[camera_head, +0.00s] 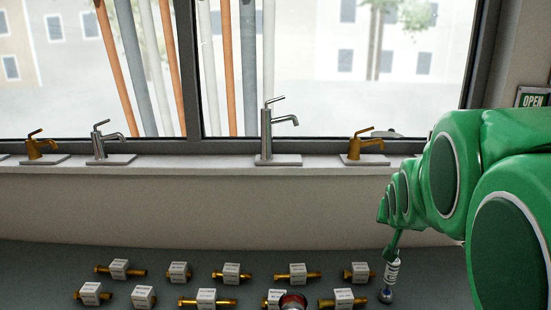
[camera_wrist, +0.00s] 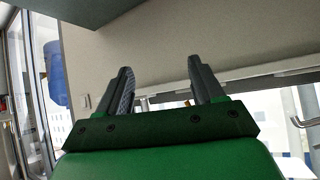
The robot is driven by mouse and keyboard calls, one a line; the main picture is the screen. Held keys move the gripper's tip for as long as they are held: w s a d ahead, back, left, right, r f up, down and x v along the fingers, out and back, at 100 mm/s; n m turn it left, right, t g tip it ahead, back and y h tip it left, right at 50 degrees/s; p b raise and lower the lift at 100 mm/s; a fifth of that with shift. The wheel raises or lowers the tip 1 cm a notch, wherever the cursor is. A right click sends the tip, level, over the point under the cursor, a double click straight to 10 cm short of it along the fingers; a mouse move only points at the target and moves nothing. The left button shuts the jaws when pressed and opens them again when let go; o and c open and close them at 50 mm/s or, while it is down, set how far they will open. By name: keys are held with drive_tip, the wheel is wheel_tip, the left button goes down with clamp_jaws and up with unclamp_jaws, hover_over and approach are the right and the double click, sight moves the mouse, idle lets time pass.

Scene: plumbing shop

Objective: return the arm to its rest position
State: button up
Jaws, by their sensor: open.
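My green arm comes in from the right side of the head view and reaches toward the window wall. My gripper (camera_wrist: 163,85) shows in the wrist view with its two dark fingers well apart. Nothing is between the fingers, and the plain beige wall lies behind them. In the head view the fingers cannot be made out. A slim upright piece with a white label (camera_head: 392,271) shows just below the arm there; I cannot tell what it is.
Several brass fittings with white tags (camera_head: 207,298) lie in rows on the grey counter (camera_head: 180,259). A tall chrome faucet (camera_head: 266,135), another chrome faucet (camera_head: 98,144) and a brass faucet (camera_head: 355,148) stand on the window sill. A blue object (camera_wrist: 55,75) is at the wrist view's left.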

drive_tip(key=s+a+f+g+y, duration=0.1)
drive_tip(key=s+a+y, duration=0.1)
drive_tip(key=s+a, duration=0.3)
drive_tip(key=s+a+f+g+y, duration=0.2)
drive_tip(key=s+a, duration=0.1)
drive_tip(key=a, duration=0.5)
drive_tip(key=s+f+n+g, duration=0.2)
drive_tip(key=s+f+g, duration=0.1)
drive_tip(key=s, duration=1)
drive_tip(key=s+f+n+g, duration=0.2)
drive_tip(key=s+f+g, duration=0.2)
drive_tip(key=s, duration=0.9)
drive_tip(key=shift+s+a+g+h, duration=0.3)
drive_tip(key=shift+a+g, duration=0.1)
drive_tip(key=shift+g, duration=0.1)
